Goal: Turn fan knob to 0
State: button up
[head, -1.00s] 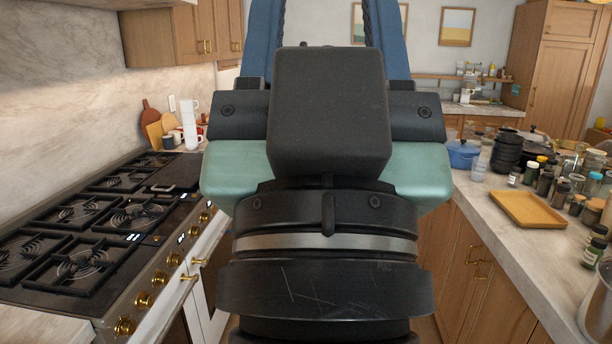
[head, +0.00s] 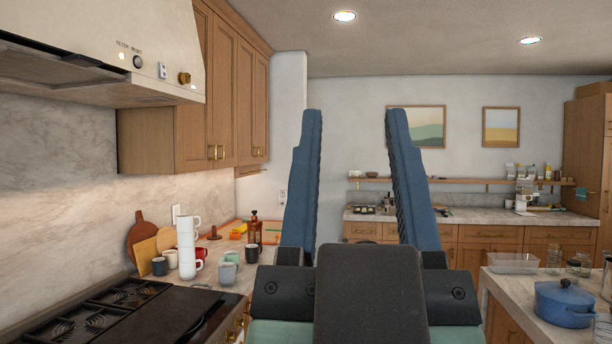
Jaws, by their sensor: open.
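The range hood (head: 110,45) hangs at the upper left in the head view. A brass knob (head: 185,78) sits on its front face near the right end, with a rocker switch (head: 163,70) and a round dark button (head: 138,61) to its left. The button lies under small lettering that appears to read "FILTER RESET". The knob's markings are too small to read. My gripper (head: 350,115) is open and empty, its two blue fingers pointing up in the middle of the view, to the right of the hood and apart from it.
The stove (head: 125,310) stands below the hood. Stacked white mugs (head: 187,245) and several cups crowd the counter beside it. Wooden upper cabinets (head: 225,85) adjoin the hood's right side. A blue pot (head: 563,303) stands on the island at right.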

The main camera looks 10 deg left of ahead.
aim_at(186, 78)
jog(key=i+u, duration=0.1)
jog(key=i, duration=0.7)
jog(key=i+l+u, duration=0.15)
jog(key=i, duration=0.6)
